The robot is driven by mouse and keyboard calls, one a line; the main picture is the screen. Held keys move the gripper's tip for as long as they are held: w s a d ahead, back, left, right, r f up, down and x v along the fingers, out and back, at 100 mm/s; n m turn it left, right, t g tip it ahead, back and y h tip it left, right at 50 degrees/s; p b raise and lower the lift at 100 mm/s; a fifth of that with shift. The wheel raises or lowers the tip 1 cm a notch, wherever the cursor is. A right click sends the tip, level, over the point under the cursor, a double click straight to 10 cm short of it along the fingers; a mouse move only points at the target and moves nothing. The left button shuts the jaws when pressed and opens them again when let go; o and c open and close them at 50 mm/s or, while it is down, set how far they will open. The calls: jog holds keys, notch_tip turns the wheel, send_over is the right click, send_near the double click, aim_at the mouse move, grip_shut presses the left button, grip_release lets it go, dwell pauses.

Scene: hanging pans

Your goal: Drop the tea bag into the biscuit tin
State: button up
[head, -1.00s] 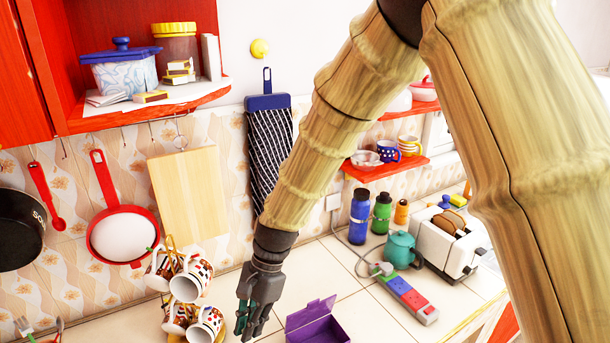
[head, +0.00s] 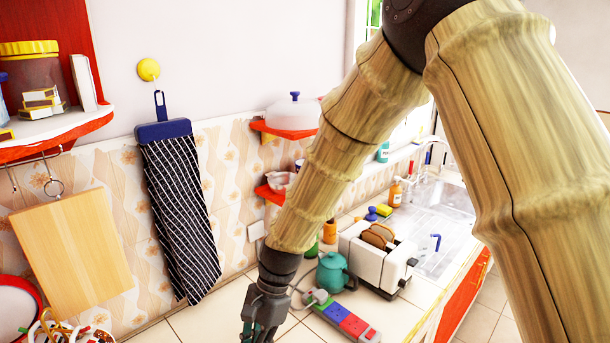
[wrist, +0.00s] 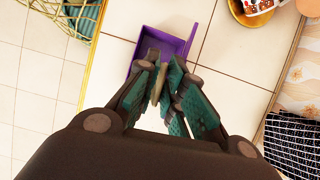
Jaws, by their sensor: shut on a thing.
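My gripper (wrist: 165,70) is shut on a thin, pale tan thing (wrist: 155,85), which looks like the tea bag; the fingers partly hide it. An open purple box (wrist: 186,44), apparently the biscuit tin, lies beyond the fingertips in the wrist view. The fingers overlap the box in that view, and I cannot tell the height between them. In the head view my gripper (head: 262,325) is at the bottom edge, and the box is out of frame.
A teal teapot (head: 333,272), a power strip (head: 345,322) and a white toaster (head: 378,258) stand right of my gripper. Mugs (head: 65,332) show at the lower left. Bare tiles surround the box.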

jog(key=shift+f+b, duration=1.2)
jog(key=shift+f, duration=0.6)
jog(key=o, duration=0.8)
jog(key=shift+c, duration=0.2)
jog(key=shift+r, duration=0.1)
jog(key=v, duration=1.1)
jog(key=shift+r, duration=0.4)
jog(key=shift+d, duration=0.1)
